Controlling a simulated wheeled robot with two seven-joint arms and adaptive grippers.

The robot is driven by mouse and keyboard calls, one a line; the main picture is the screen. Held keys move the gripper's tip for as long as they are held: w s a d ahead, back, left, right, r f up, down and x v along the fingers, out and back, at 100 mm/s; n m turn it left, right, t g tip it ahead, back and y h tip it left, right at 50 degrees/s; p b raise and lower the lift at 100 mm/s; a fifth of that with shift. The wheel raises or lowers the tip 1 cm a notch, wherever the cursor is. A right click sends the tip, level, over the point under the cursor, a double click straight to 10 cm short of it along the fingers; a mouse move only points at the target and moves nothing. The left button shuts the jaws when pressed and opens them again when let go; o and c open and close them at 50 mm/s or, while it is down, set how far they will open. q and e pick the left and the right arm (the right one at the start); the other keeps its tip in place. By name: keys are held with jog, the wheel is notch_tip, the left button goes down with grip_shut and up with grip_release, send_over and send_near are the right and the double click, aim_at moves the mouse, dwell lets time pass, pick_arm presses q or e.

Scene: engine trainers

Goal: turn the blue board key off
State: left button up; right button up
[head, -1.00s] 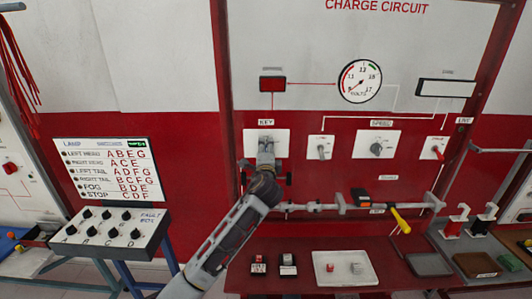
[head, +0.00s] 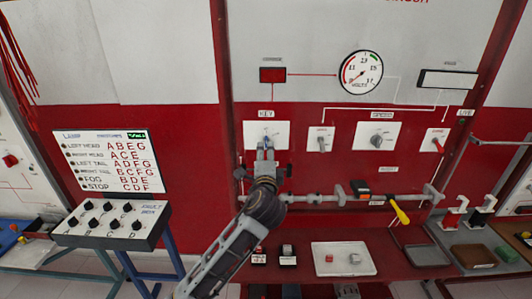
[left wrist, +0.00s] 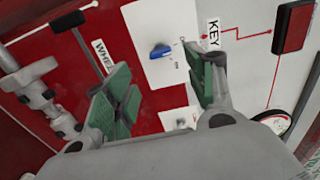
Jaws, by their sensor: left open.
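The blue board key (head: 266,141) sits on a white plate (head: 282,129) under the KEY label on the upright panel. It also shows in the left wrist view (left wrist: 160,52) as a blue knob, lying between the directions of my two fingers. My left gripper (head: 265,158) is open in front of the lower part of the plate. In the left wrist view its green-padded fingers (left wrist: 163,80) stand apart, with the key beyond them and no visible contact. In the head view the fingers partly hide the key. My right gripper is not in view.
A metal rail (head: 320,198) with clamps and a yellow-handled tool (head: 399,211) runs below the switches. Other switches (head: 321,140) stand to the right of the key plate. A voltmeter (head: 361,72) is above. A fault box (head: 112,224) stands at left.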

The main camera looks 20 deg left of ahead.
pick_arm(q)
jog(key=shift+v, duration=1.2)
jog(key=shift+f, duration=0.1)
